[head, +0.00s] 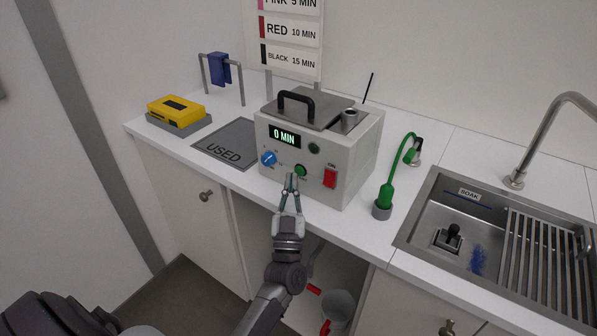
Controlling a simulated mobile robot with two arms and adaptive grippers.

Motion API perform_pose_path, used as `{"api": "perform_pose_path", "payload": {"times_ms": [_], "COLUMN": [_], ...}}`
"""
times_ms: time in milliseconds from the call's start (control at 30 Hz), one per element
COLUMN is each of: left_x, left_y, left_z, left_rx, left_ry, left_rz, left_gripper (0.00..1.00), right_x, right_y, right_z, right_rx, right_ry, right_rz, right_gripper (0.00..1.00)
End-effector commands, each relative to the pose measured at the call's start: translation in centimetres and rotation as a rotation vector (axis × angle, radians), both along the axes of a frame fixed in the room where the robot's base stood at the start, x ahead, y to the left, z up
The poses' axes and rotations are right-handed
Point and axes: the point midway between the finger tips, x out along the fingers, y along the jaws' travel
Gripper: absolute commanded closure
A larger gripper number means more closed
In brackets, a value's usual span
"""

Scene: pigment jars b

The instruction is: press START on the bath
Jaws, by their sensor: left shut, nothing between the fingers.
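The bath (345,150) is a white box on the counter with a grey lid and black handle. Its display (285,136) reads "0 MIN". A green button (300,170) sits low on its front; its small label is too small to read. A blue knob (268,158) is to its left and a red switch (330,178) to its right. My left gripper (291,177) is shut and empty, its fingertips at the lower left of the green button. I cannot tell whether they touch it. My right gripper is not in view.
Below, an open cabinet holds a pale bucket (338,306).

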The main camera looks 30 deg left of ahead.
Motion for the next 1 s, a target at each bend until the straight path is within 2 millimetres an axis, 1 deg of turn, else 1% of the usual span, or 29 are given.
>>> {"api": "perform_pose_path", "payload": {"times_ms": [167,400,700,800,1000], "left_x": [-0.6,-3.0,-5.7,-6.0,-6.0], "left_y": [0.1,0.3,0.5,0.5,0.5], "left_z": [0.2,0.3,0.2,0.2,0.1], "left_rx": [0.0,0.0,0.0,0.001,0.0], "left_ry": [-0.001,-0.001,-0.002,-0.003,-0.004], "left_rz": [0.001,0.001,0.001,0.001,0.0], "left_gripper": [1.0,1.0,1.0,1.0,1.0], "right_x": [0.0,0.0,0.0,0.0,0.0], "right_y": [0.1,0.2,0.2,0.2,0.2], "right_z": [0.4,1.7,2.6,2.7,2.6], "right_rx": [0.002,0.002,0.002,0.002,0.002], "right_ry": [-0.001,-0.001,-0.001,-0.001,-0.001], "right_rz": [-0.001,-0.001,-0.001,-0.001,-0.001], "right_gripper": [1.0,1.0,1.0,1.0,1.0]}}
